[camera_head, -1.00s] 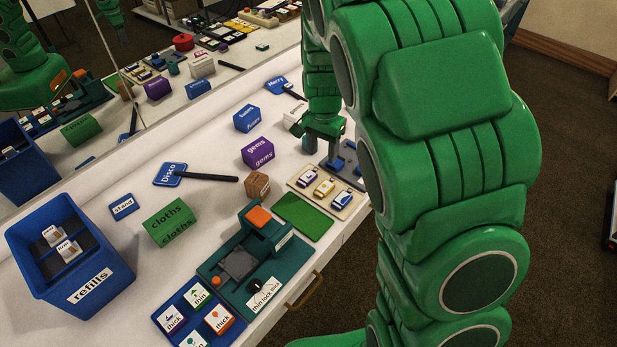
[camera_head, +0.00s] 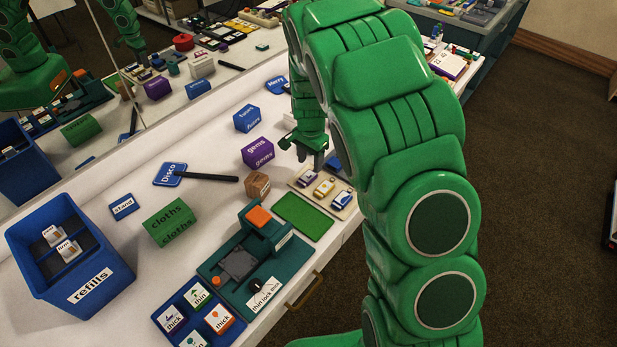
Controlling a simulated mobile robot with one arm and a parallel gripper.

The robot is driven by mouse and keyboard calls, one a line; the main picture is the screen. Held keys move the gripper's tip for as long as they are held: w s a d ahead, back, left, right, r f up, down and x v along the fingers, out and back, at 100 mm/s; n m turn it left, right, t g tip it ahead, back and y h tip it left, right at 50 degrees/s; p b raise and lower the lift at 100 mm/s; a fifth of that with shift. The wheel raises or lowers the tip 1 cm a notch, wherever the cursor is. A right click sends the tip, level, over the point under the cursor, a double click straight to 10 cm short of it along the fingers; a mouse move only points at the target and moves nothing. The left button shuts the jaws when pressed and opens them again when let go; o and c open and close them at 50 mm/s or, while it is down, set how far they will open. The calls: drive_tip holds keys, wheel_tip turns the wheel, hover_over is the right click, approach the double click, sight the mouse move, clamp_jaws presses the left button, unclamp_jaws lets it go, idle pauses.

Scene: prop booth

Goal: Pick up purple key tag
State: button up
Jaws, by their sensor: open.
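The purple key tag (camera_head: 308,178) lies leftmost of three tags on a cream tray (camera_head: 338,211). It has a white label too small to read. A yellow tag (camera_head: 324,188) and a blue tag (camera_head: 341,200) lie to its right in the same row. My gripper (camera_head: 309,163) points down just behind the purple tag, close to it in the picture. Its jaws are open, with nothing seen between them. I cannot tell its exact height above the tray.
A purple gems box (camera_head: 257,153) and a brown wooden cube (camera_head: 257,185) stand left of the tray. A green mat (camera_head: 303,216) lies in front of it, beside a teal press (camera_head: 246,262). A mirror (camera_head: 200,50) runs along the back.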

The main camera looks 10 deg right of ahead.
sight(311, 174)
drive_tip(key=shift+f, duration=2.4)
drive_tip(key=c, duration=0.8)
drive_tip(key=shift+r, duration=0.1)
drive_tip(key=shift+r, duration=0.55)
drive_tip(key=s+r, duration=0.4)
drive_tip(key=s+d+r, duration=0.1)
drive_tip(key=s+r, duration=0.2)
drive_tip(key=s, duration=0.2)
drive_tip(key=s+r, duration=0.4)
drive_tip(key=s, duration=0.1)
drive_tip(key=shift+d+r, duration=0.35)
